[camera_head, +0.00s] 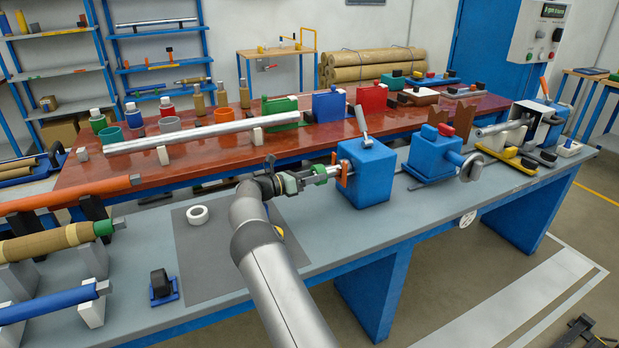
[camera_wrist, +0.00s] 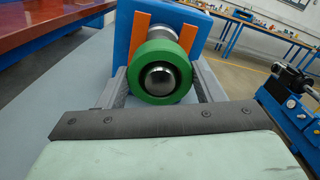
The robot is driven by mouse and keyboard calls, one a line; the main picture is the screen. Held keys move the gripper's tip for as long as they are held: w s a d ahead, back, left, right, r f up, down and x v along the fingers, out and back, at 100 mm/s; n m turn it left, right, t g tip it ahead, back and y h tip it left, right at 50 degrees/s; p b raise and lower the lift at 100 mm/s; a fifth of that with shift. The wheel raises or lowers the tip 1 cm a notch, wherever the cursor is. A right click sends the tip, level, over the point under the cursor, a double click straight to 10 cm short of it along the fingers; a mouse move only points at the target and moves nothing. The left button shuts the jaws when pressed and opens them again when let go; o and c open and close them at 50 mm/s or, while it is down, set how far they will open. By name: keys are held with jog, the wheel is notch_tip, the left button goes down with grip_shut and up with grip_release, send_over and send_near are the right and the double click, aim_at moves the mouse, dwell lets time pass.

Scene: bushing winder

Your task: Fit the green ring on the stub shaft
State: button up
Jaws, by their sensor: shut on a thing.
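The green ring (camera_head: 320,174) is held between the two fingers of my gripper (camera_head: 314,176), in front of the blue headstock block (camera_head: 366,173). The wrist view shows the ring (camera_wrist: 146,91) gripped at its left and right sides by the fingers (camera_wrist: 161,86). The stub shaft's rounded metal tip (camera_wrist: 159,78) shows inside the ring's hole. More of its bright metal shows above the ring, between two orange plates (camera_wrist: 135,34). The ring looks roughly lined up with the shaft; how far it is over the shaft I cannot tell.
A white ring (camera_head: 197,214) lies on the dark mat (camera_head: 210,262) at left. A second blue block (camera_head: 432,156) stands right of the headstock on the grey bench (camera_head: 440,212). Rolls on stands fill the left end. A red table (camera_head: 210,150) is behind.

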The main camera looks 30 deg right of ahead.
aim_at(327, 172)
jog(key=shift+d, duration=0.6)
jog(key=shift+d, duration=0.3)
dwell(0.5)
jog(key=shift+d, duration=1.1)
jog(key=shift+d, duration=0.25)
dwell(0.3)
jog(key=shift+d, duration=0.5)
jog(key=o, duration=1.1)
jog(key=shift+c, duration=0.2)
